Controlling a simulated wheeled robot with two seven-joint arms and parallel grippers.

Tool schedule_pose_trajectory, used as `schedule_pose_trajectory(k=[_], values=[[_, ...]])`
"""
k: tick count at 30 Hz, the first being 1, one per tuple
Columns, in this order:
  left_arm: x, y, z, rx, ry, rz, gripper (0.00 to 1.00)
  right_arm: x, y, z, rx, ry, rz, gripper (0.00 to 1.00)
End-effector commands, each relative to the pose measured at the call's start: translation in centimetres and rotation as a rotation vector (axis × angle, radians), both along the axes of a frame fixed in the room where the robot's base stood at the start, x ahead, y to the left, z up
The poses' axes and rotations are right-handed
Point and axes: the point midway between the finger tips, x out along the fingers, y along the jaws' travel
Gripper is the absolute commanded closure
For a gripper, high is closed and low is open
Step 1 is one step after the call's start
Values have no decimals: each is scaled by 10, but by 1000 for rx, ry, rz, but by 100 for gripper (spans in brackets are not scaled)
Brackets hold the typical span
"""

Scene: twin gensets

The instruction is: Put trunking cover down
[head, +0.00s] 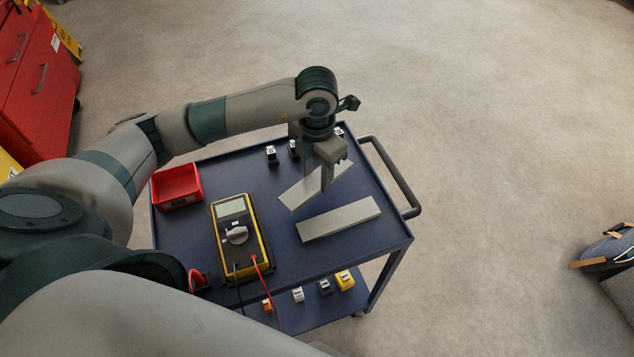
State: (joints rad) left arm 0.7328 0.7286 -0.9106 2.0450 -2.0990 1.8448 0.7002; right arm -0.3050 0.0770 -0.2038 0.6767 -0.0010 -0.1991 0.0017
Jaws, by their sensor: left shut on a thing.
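Two flat grey trunking covers show in the head view over the blue trolley top. The rear cover (299,193) runs aslant beneath my left gripper (327,183), which points down and is shut on it. The fingers hide part of this cover. Whether it touches the trolley top or is just above it, I cannot tell. The front cover (339,219) lies flat on the trolley, nearer to me. My right gripper is not in view.
The blue trolley (290,255) carries a red bin (176,186), a yellow multimeter (239,236) with leads and several small parts at its back edge. Its handle (391,175) is on the right. More small parts sit on the lower shelf. A red cabinet (36,80) stands at far left.

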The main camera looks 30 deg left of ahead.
Motion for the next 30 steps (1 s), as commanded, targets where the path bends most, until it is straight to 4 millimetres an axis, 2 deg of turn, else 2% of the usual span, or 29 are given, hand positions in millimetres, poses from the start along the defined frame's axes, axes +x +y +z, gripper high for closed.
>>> schedule_pose_trajectory(k=[5, 12, 14, 30], values=[[-1, 0, -7, 0, 3, 0, 96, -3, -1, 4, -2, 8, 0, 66], [-1, 0, -32, 0, 4, 1, 96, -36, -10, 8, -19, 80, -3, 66], [-1, -1, -36, -1, 3, 0, 96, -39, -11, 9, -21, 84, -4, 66], [0, 0, -43, 0, 0, 0, 96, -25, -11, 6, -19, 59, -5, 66]])
